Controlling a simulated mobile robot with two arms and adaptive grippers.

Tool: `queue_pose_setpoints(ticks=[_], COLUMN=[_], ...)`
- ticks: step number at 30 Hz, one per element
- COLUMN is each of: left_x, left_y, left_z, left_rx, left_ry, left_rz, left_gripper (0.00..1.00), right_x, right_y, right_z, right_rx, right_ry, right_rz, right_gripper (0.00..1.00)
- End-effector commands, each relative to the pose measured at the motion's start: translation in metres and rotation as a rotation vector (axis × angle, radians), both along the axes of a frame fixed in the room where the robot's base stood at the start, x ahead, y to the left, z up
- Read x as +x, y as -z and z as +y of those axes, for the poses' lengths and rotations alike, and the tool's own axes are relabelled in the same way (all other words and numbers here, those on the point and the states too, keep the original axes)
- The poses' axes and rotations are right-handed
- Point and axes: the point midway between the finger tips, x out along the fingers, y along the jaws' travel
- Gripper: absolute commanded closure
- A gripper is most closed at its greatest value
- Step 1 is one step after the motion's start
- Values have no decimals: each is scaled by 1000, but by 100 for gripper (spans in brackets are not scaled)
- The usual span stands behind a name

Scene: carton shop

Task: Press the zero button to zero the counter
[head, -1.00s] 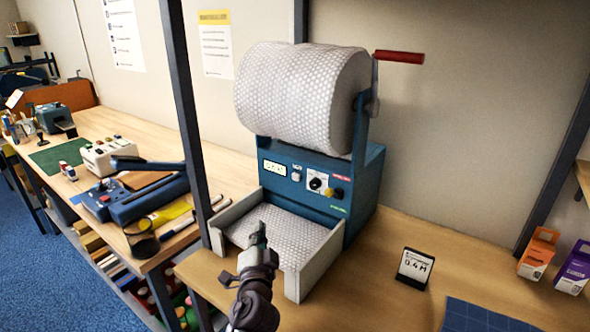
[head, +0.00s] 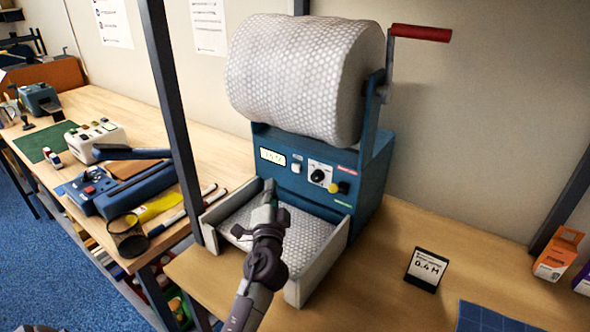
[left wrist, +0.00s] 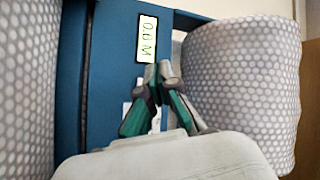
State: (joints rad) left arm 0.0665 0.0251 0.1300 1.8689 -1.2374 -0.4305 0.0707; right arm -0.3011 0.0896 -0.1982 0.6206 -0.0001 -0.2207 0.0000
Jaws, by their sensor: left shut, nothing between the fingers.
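The blue counter machine (head: 330,205) stands on the wooden bench under a big bubble-wrap roll (head: 300,78). Its lit display (head: 272,156) is hard to read in the head view; in the left wrist view the display (left wrist: 147,38) seems to read 0.0 M. A small pale button (head: 296,168) sits right of the display, beside a black knob (head: 318,175) and a yellow button (head: 334,187). My left gripper (head: 270,185) is shut and empty, its tips just below the display. In the left wrist view the fingertips (left wrist: 157,70) cover the panel beside the display; contact cannot be told.
A pale tray (head: 320,270) with bubble wrap surrounds my left arm. A red-handled crank (head: 421,33) sticks out at the right. A small 0.4 M sign (head: 426,268) stands on the bench. A dark upright post (head: 172,110) rises to the left.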

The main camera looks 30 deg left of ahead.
Motion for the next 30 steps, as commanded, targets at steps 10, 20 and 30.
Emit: queue_pose_setpoints(ticks=[10, 20, 30], left_x=[48, 63, 62], left_y=[2, 0, 0], left_z=[-4, -5, -5], left_rx=[0, 1, 1], left_ry=[0, 0, 0], left_rz=[-1, 1, 1], left_gripper=[100, 100, 100], right_x=[9, -6, -1], right_y=[14, 19, 19], right_z=[16, 8, 6], right_rx=[20, 9, 7], right_ry=[5, 1, -1], right_rz=[-14, 9, 2], right_gripper=[52, 52, 52])
